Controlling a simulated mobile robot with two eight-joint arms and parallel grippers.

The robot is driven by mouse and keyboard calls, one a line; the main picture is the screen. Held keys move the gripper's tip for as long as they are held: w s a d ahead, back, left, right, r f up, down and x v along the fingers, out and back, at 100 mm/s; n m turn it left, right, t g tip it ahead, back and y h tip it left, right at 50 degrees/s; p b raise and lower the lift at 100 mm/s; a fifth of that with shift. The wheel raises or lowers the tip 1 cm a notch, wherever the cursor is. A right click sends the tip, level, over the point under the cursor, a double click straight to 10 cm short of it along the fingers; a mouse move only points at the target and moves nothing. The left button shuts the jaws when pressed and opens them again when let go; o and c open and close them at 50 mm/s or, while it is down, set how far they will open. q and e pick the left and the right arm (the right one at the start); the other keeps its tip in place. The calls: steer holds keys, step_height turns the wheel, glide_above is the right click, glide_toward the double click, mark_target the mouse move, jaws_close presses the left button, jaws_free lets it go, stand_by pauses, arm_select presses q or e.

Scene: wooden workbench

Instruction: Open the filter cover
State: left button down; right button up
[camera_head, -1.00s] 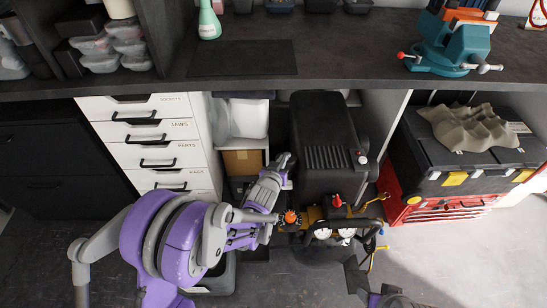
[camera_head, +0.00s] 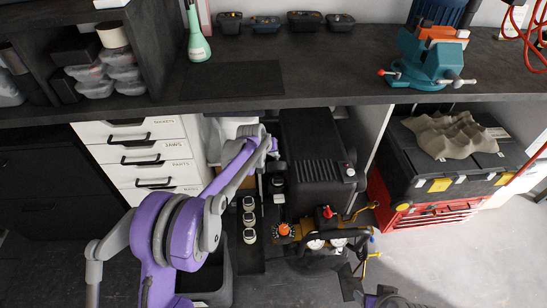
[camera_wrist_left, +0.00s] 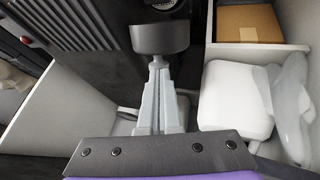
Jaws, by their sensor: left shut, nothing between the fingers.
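The black compressor (camera_head: 308,140) stands under the bench. On its left side a dark round part (camera_head: 278,182), which looks like the filter with its cover, faces up. In the left wrist view a dark cylindrical cup (camera_wrist_left: 160,38), possibly the cover, lies just beyond my fingertips; I cannot tell whether they touch it. My left gripper (camera_wrist_left: 158,66) is shut and empty, its fingers together. In the head view its arm reaches in beside the drawers, and its tips are hidden or too small to read. Only a purple piece of my right arm shows at the bottom edge.
White drawers (camera_head: 143,155) stand left of the compressor. Several small jars (camera_head: 249,220) line a dark strip. Gauges (camera_head: 316,244) and an orange knob (camera_head: 284,229) sit at the compressor's front. A red toolbox (camera_head: 425,215) stands right. The bench top (camera_head: 330,75) hangs above.

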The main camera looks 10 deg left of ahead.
arm_select(q)
steer(key=shift+w+a+f+g, duration=0.1)
steer(key=shift+w+a+g, duration=0.15)
steer(key=shift+w+g, duration=0.55)
steer(key=shift+w+a+f, duration=0.15)
steer(key=shift+w+a, duration=0.05)
steer(key=shift+w, duration=0.45)
arm_select(e)
steer(key=shift+w+a+r, duration=0.15)
steer(key=shift+w+r, duration=0.1)
steer(key=shift+w, duration=0.15)
